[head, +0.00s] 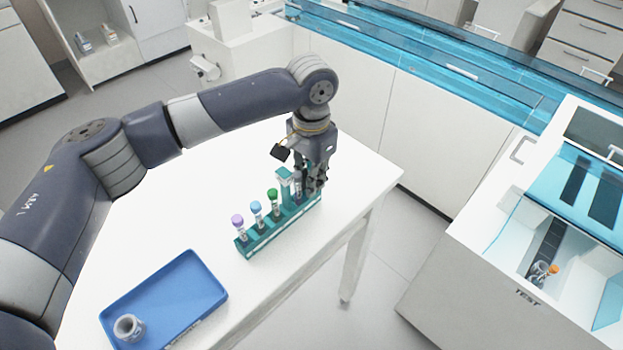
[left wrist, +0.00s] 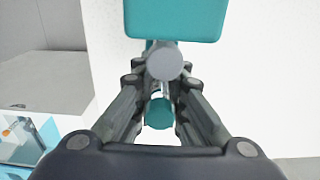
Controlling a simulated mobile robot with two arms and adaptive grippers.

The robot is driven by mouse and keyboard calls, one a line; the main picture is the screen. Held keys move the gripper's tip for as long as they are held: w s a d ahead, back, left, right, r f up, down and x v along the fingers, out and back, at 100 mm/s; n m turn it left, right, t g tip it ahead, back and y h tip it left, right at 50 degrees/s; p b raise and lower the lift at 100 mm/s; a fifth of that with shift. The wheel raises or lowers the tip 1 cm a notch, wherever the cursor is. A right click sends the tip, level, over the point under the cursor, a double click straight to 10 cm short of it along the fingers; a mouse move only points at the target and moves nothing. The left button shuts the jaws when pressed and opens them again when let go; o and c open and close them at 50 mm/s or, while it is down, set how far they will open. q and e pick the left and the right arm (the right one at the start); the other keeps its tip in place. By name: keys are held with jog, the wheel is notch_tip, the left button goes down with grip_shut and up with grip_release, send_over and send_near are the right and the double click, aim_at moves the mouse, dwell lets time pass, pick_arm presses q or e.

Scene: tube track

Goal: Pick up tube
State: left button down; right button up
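The teal rack (head: 262,243) stands on the white table near its right edge. It holds upright tubes with a purple cap (head: 238,221), a blue cap (head: 256,208) and a green cap (head: 272,196). My left gripper (head: 313,186) points down over the rack's far right end. In the left wrist view its fingers close in on both sides of a grey-capped tube (left wrist: 165,62). The tube's lower part is mostly hidden by the fingers, and I cannot tell whether it is clear of the rack. My right gripper is not in view.
A blue tray (head: 165,295) with a grey cup-like piece (head: 128,327) lies at the front left. A test station (head: 530,290) stands across a floor gap at right.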

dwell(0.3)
pick_arm(q)
notch_tip(320, 180, up, 10)
jog(key=shift+r+b, duration=0.1)
jog(key=shift+b, duration=0.95)
jog(key=shift+f, duration=4.85)
